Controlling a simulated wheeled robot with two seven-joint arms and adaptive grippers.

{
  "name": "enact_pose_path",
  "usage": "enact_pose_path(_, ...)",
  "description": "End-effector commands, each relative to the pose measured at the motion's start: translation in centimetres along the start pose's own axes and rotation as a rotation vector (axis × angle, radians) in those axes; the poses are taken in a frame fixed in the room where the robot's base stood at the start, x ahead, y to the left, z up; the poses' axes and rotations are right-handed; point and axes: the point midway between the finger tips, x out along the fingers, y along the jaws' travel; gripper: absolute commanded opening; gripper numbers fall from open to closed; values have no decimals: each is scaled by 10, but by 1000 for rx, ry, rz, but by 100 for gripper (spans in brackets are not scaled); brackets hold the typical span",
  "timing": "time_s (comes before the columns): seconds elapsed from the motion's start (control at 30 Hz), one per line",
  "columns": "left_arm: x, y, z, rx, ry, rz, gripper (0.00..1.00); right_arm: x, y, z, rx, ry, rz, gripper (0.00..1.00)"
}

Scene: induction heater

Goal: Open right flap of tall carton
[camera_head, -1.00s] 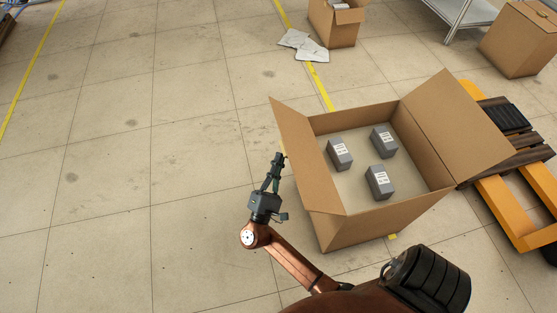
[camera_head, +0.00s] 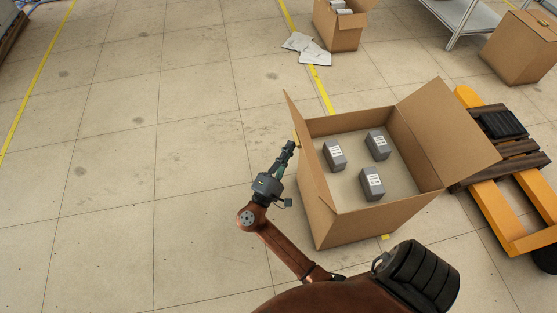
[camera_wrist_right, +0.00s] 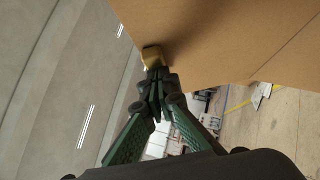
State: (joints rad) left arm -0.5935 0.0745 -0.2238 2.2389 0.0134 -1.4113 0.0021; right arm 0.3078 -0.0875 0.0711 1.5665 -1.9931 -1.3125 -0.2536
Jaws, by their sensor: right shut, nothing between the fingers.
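The large open carton (camera_head: 345,222) stands on the floor right of centre in the head view, with several grey labelled boxes (camera_head: 372,183) inside. Its flap at the picture's right (camera_head: 448,125) leans outward. Its flap at the picture's left (camera_head: 311,165) stands steeply up, seen nearly edge-on. My right gripper (camera_head: 293,143) is shut and empty, just outside that left flap. In the right wrist view, the shut fingertips (camera_wrist_right: 152,58) are against or very close to brown cardboard (camera_wrist_right: 215,40); contact is unclear. My left gripper is out of view.
A yellow pallet jack (camera_head: 500,215) with a wooden pallet (camera_head: 525,143) is right of the carton. A smaller open carton (camera_head: 341,32), a closed carton (camera_head: 520,48) and a metal shelf (camera_head: 465,14) stand behind.

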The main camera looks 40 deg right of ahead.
Motion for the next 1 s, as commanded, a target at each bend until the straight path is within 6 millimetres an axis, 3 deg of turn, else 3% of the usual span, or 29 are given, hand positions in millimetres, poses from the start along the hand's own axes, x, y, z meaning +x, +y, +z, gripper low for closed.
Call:
enact_pose_path(0.23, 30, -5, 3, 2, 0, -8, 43, 12, 4, 12, 2, -1, -1, 0)
enact_pose_path(0.67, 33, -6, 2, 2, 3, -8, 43, 12, 3, 12, 1, 0, -1, 0)
enact_pose_path(0.8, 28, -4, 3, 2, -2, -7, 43, 8, 2, 9, 0, -1, -2, 0)
enact_pose_path(1.0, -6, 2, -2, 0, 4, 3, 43, -9, 0, -4, -2, -2, -4, 0)
